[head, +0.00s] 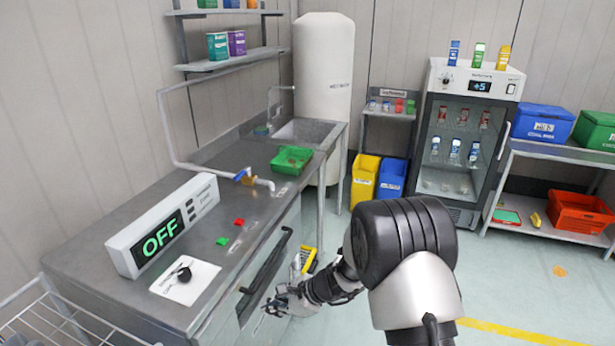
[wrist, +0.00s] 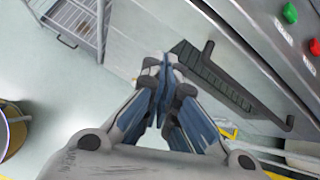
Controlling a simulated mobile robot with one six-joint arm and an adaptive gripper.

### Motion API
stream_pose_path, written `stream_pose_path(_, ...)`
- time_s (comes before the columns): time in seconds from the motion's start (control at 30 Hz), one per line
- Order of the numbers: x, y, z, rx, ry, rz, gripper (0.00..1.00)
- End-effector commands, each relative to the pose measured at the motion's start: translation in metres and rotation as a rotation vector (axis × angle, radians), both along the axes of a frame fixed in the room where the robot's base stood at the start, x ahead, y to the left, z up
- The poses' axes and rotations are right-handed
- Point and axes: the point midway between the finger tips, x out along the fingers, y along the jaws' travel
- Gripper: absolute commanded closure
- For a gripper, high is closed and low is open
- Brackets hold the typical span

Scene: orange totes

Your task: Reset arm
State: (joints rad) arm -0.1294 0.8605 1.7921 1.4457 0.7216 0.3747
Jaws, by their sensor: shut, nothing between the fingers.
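My gripper (head: 278,303) is low in front of the steel counter, close to its front face. In the wrist view my gripper (wrist: 163,66) is shut, its blue-grey fingers together with nothing between them. A dark handle (head: 265,272) runs along the counter's front, and it shows just beyond the fingers in the wrist view (wrist: 215,75). I cannot tell whether the fingers touch it. My arm reaches in from the lower right of the head view, bent and extended toward the counter.
The steel counter (head: 85,240) holds a display reading OFF (head: 162,232), a green tray (head: 291,160), and red and green buttons. A wire rack (head: 50,318) stands at lower left. A glass-door fridge (head: 465,140) and a shelf with an orange tote (head: 580,212) stand at the back.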

Motion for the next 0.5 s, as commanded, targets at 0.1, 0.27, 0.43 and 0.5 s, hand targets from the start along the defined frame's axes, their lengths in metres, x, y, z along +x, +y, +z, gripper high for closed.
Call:
stream_pose_path(0.1,-0.021,-0.013,0.073,-0.06,-0.14,0.17,1.0)
stream_pose_path(0.27,-0.065,-0.037,0.145,-0.169,-0.305,0.39,1.0)
stream_pose_path(0.43,-0.122,-0.072,0.201,-0.319,-0.46,0.614,1.0)
stream_pose_path(0.5,-0.147,-0.088,0.218,-0.39,-0.516,0.701,1.0)
